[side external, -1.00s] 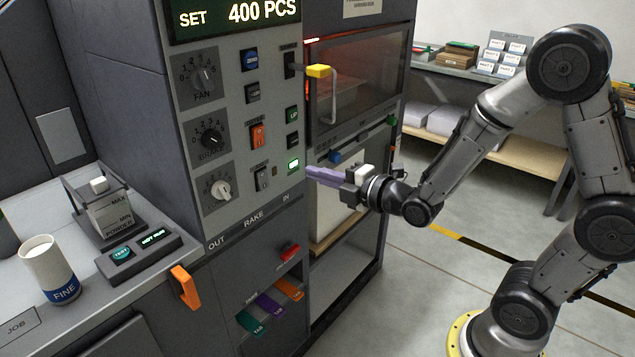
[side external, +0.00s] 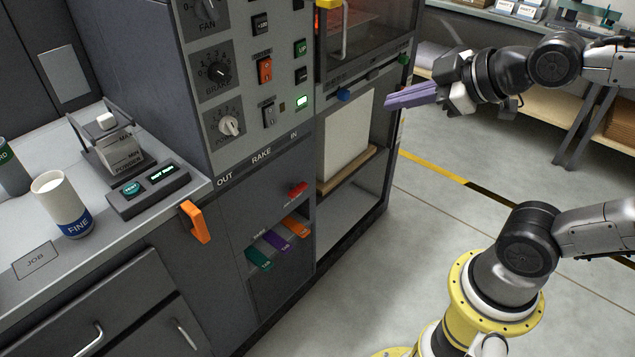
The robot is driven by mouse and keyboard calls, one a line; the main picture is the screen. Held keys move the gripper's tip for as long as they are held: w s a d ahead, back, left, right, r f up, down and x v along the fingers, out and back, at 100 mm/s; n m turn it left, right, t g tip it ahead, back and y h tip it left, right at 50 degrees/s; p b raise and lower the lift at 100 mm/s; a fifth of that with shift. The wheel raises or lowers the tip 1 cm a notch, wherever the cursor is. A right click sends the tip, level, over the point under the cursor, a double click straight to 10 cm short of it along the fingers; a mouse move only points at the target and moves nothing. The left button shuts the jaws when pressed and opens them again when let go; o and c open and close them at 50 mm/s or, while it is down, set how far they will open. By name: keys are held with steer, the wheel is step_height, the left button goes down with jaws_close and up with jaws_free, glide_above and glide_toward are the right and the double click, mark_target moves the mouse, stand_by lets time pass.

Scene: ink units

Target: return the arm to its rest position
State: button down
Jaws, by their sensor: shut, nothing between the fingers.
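My gripper (side external: 390,102) is in the upper right of the side external view. Its purple fingers are together with nothing between them. They point left toward the grey machine (side external: 262,205), in front of its open lower bay, and appear apart from the panel. My arm reaches in from the right edge; part of it lies outside the picture.
An orange handle (side external: 196,222) sticks out at the counter's edge. A white FINE cup (side external: 62,205) stands on the counter. A bench (side external: 560,133) stands behind my arm. The floor between is clear.

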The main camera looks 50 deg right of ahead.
steer(key=s+f+m+g, duration=0.5)
steer(key=s+f+m, duration=0.1)
steer(key=s, duration=0.3)
steer(key=shift+s+f+g, duration=0.2)
steer(key=shift+s+g, duration=0.05)
steer(key=shift+g, duration=0.05)
steer(key=shift+a, duration=0.1)
